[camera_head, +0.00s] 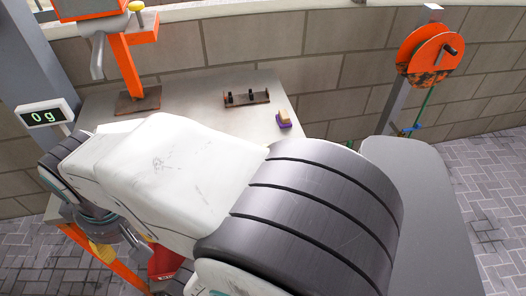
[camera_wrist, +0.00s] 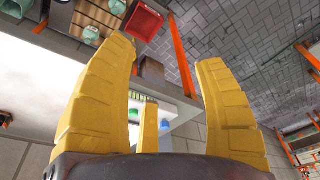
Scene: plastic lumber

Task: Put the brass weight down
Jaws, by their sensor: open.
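I cannot make out a brass weight for sure in either view. My gripper (camera_wrist: 172,62) shows in the wrist view with its yellow fingers spread apart, and nothing is held between them. In the head view a yellow finger of my gripper (camera_head: 103,252) shows low at the left, beside the table's near edge. My white and black arm hides much of the table there. A digital display (camera_head: 45,116) at the left reads 0 g.
The grey table (camera_head: 200,95) carries a dark rack (camera_head: 247,98) and a small tan and purple block (camera_head: 284,119). An orange stand (camera_head: 125,65) rises at its back left. An orange wheel (camera_head: 430,52) stands at right. The wrist view shows a red bin (camera_wrist: 146,22).

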